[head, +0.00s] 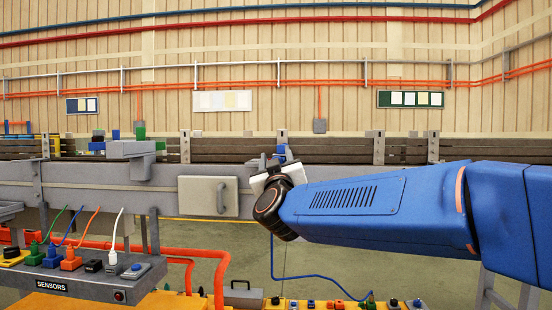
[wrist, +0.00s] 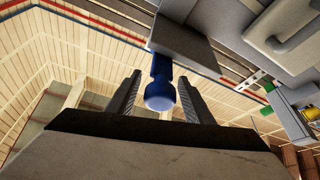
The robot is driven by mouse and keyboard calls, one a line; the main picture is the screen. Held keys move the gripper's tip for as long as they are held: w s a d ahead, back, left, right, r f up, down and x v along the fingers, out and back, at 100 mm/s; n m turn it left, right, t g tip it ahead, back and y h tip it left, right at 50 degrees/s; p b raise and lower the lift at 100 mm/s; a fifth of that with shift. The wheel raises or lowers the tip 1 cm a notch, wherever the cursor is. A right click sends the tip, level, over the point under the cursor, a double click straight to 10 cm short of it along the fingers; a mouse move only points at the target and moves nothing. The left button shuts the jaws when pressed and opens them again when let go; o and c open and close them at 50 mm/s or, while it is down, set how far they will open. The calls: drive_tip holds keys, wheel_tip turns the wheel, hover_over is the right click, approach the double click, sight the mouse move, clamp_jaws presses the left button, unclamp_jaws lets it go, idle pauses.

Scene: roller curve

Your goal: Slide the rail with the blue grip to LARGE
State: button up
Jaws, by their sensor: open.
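The blue grip (wrist: 160,96), a rounded knob on a short blue stem, shows in the wrist view below a grey plate (wrist: 185,50). My gripper (wrist: 159,80) is open, with one dark finger on each side of the grip. Gaps show between the fingers and the knob, so nothing is clamped. I see no readable LARGE mark, and the rail is mostly hidden.
A grey conveyor beam (head: 90,180) runs across the head view. A panel with a handle (head: 208,196) is left of my gripper. Further left are a grey block with blue and green pieces (head: 130,149) and a SENSORS box (head: 90,278) with cables. Orange pipes (head: 215,254) run below.

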drive_tip(key=v, duration=1.7)
drive_tip(key=shift+s, duration=0.2)
drive_tip(key=shift+d+f, duration=0.1)
drive_tip(key=s+d+f+n+g+y, duration=0.1)
drive_tip(key=s+d+f+g+y, duration=0.1)
drive_tip(key=d+f+g, duration=0.45)
drive_tip(key=s+d+f+g+y, duration=0.25)
drive_tip(key=d+f, duration=0.45)
drive_tip(key=f, duration=0.5)
drive_tip(key=s+d+f+m+g+h, duration=0.6)
drive_tip(key=s+d+f+g, duration=0.2)
drive_tip(key=s+d+f, duration=0.9)
drive_tip(key=shift+s+d+f, duration=0.4)
drive_tip(key=shift+s+f, duration=0.15)
drive_tip(key=shift+s, duration=0.4)
